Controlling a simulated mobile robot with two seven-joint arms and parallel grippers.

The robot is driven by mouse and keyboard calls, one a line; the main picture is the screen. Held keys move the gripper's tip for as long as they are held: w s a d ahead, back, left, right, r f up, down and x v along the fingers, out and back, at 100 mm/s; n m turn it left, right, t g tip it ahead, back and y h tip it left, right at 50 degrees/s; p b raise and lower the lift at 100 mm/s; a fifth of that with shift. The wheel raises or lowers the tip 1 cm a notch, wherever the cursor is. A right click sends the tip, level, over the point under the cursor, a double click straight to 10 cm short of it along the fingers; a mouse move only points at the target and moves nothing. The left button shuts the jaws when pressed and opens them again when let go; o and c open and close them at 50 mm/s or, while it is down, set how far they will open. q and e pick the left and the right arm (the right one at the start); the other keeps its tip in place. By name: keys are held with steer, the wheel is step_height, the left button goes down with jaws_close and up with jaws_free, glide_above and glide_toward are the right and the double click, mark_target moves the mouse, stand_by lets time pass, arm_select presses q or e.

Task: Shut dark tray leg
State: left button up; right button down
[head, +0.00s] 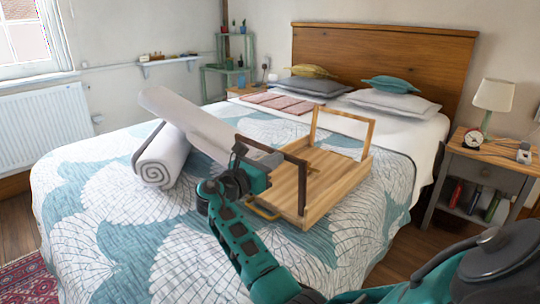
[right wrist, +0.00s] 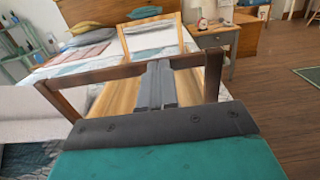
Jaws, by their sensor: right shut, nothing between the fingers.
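The light wooden tray (head: 325,205) sits on the bed. Its dark brown leg (head: 303,185) stands up at the near end; the right wrist view shows its crossbar (right wrist: 100,75) and both posts. The light wooden leg (head: 343,115) stands up at the far end. My right gripper (head: 268,162) is at the dark leg's crossbar and partly hides it. In the right wrist view its fingers (right wrist: 157,72) are together and empty, crossing in front of the bar; I cannot tell whether they touch it. My left gripper is not in view.
A rolled white blanket (head: 162,165) lies left of the tray. Cushions (head: 390,85) lie by the headboard (head: 385,50). The nightstand (head: 480,170) with lamp and clock stands right. The near-left bed cover (head: 120,240) is clear.

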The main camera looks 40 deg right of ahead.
arm_select(q)
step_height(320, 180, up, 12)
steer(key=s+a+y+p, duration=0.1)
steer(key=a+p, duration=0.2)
steer(key=p, duration=1.1)
arm_select(e)
steer(key=d+y, duration=0.5)
steer(key=d, duration=0.6)
steer(key=d+f+y+b, duration=0.1)
steer(key=d+f+b, duration=0.1)
steer(key=f+b, duration=0.1)
steer(key=w+d+f+y+b, duration=0.1)
steer(key=d+f+y+b, duration=0.1)
steer(key=d+f+b, duration=0.1)
steer(key=d+f+y+b, duration=0.1)
steer(key=d+f+b, duration=0.2)
steer(key=b, duration=0.1)
steer(key=shift+w+d+f+g+y, duration=0.2)
steer(key=shift+w+f+g+y, duration=0.1)
steer(key=shift+f+g+y, duration=0.1)
steer(key=shift+d+f+b, duration=0.15)
steer(key=shift+f+b, duration=0.1)
steer(key=shift+b, duration=0.5)
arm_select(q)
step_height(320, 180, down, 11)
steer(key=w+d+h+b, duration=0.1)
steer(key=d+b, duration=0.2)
arm_select(e)
steer(key=shift+d+f, duration=0.35)
steer(key=shift+f, duration=0.55)
